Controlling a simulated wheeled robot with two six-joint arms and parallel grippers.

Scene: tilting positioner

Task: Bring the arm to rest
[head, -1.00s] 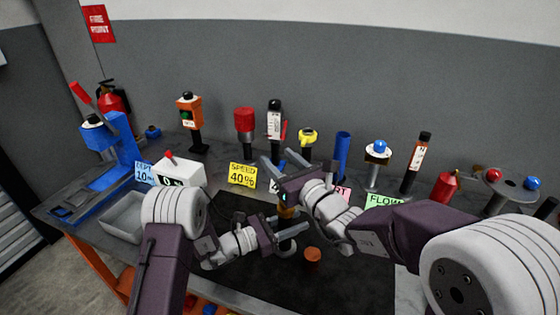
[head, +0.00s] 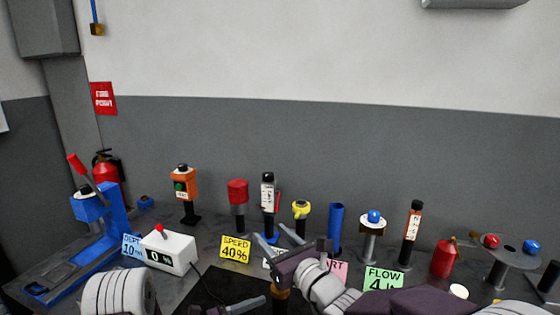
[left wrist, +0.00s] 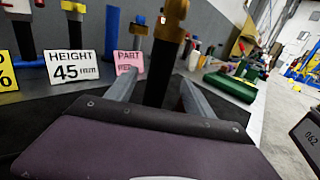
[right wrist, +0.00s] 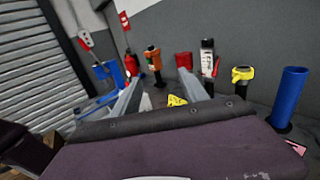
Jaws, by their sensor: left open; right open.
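My right gripper (head: 277,240) is open and empty, raised over the middle of the bench in the head view. It partly covers a white label behind it. In the right wrist view its two grey fingers (right wrist: 162,88) stand apart with nothing held. My left gripper (head: 246,304) shows only in part at the bottom edge of the head view. In the left wrist view its fingers (left wrist: 156,92) are apart. A dark post with a gold-brown top (left wrist: 174,12) shows between and beyond them; I cannot tell how near it is.
A white box with a red-tipped switch (head: 168,250) and a blue lever press (head: 100,222) stand left. Along the back stand a red-topped post (head: 238,192), a blue tube (head: 335,228), a red canister (head: 444,258) and other posts.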

